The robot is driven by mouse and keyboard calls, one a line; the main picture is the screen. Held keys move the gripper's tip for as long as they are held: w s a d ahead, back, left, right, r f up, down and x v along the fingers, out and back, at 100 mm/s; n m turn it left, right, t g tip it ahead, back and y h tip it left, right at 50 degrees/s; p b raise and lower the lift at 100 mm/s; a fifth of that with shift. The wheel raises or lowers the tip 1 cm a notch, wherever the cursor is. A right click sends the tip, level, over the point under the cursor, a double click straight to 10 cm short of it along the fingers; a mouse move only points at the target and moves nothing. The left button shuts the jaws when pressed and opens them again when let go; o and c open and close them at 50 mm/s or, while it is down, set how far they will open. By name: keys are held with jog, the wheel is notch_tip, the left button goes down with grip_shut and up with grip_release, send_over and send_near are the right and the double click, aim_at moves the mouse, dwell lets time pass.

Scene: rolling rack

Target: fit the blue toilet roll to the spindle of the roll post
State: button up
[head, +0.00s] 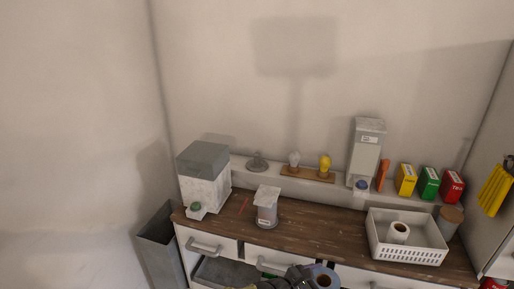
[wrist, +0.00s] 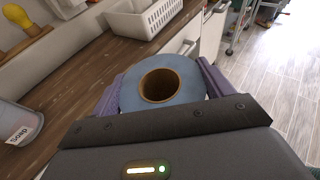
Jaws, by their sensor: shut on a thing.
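The blue toilet roll (wrist: 140,52) is held between the two purple fingers of my gripper (wrist: 160,82) in the wrist view. Its brown open core faces the wrist camera. In the head view the blue roll (head: 319,269) shows at the bottom edge, in front of the counter, partly cut off. My gripper (head: 300,278) is beside it, dark and mostly out of frame. I cannot make out the roll post or its spindle in either view.
The wooden counter (head: 300,236) holds a white basket (head: 408,257) with a white roll (head: 398,233), a soap container (head: 266,207) and a grey-lidded box (head: 204,178). Coloured cartons (head: 428,183) stand on the back ledge. A grey bin (head: 160,248) is at left. Open floor (wrist: 275,75) shows at right.

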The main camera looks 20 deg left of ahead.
jog(key=d+f, duration=1)
jog(key=shift+s+d+m+h, duration=0.25)
jog(key=shift+s+m+h, duration=0.15)
jog(key=shift+s+d+f, duration=0.1)
jog(key=shift+f, duration=0.05)
